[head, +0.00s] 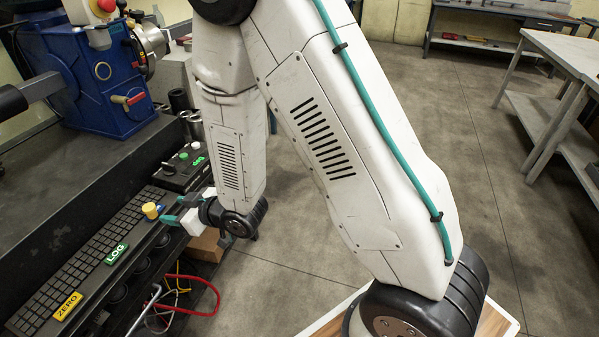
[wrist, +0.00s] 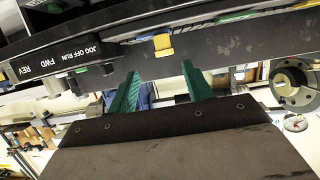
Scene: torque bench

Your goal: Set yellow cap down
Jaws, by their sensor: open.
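The yellow cap (head: 151,210) is a small knob-like piece at the right end of the keyboard, by the front edge of the dark bench. It also shows in the wrist view (wrist: 163,46), against the dark bench edge, just beyond the gap between my fingers. My gripper (head: 172,209) has green fingers, which stand apart with nothing between them in the wrist view (wrist: 160,72). The fingertips are close to the cap, on its right in the head view. I cannot tell whether a finger touches it.
A black keyboard (head: 88,246) with yellow ZERO (head: 67,306) and green LOG (head: 116,254) tags lies along the bench. A switch box (head: 182,167) stands behind the cap. A blue machine (head: 95,80) is at the back left. Red cable (head: 205,290) hangs below the bench edge.

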